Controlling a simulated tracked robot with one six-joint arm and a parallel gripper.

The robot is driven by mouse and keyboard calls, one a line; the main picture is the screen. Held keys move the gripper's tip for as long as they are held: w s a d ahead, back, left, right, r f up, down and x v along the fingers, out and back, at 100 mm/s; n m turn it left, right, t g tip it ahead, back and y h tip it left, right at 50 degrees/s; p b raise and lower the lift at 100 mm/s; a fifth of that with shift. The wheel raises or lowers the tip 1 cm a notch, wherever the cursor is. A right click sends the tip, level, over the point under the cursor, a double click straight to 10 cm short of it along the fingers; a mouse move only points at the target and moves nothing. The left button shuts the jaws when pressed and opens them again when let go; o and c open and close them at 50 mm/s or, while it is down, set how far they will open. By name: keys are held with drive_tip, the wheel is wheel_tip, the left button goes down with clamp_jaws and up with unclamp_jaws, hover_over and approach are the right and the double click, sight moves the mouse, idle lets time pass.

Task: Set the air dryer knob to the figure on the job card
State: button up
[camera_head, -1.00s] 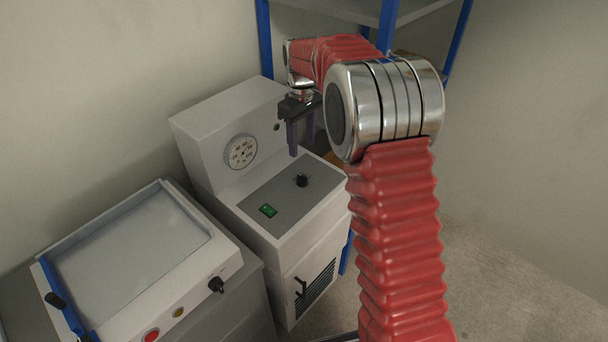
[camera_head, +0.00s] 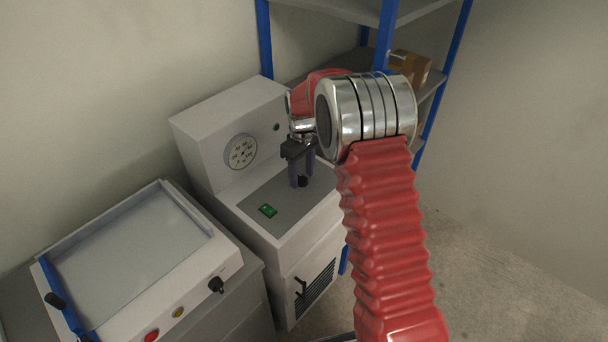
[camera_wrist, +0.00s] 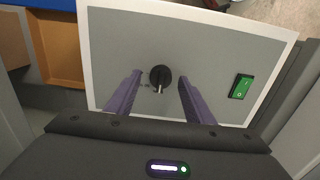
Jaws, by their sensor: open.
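The air dryer (camera_head: 215,135) is a pale cabinet with a round gauge (camera_head: 241,151) on its upright back part. Its black knob (camera_head: 303,181) sits on the grey top panel (camera_head: 262,196), partly hidden by my gripper in the head view. In the wrist view the knob (camera_wrist: 161,77) has a pale pointer line directed toward the bottom of the picture. My gripper (camera_head: 299,184) is over the knob. In the wrist view my gripper (camera_wrist: 162,84) is open, with one purple finger on each side of the knob and gaps between. I see no job card.
A green rocker switch (camera_head: 267,211) is on the same panel, also in the wrist view (camera_wrist: 241,87). A machine with a framed pale plate (camera_head: 135,258) stands at left. A blue-post shelf (camera_head: 268,40) holding a cardboard box (camera_head: 411,67) stands behind. Floor at right is clear.

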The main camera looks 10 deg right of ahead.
drive_tip(key=shift+f, duration=0.35)
drive_tip(key=shift+c, duration=0.3)
drive_tip(key=c, duration=0.9)
drive_tip(key=shift+d, duration=0.3)
drive_tip(key=shift+c, duration=0.4)
drive_tip(key=shift+a, duration=0.15)
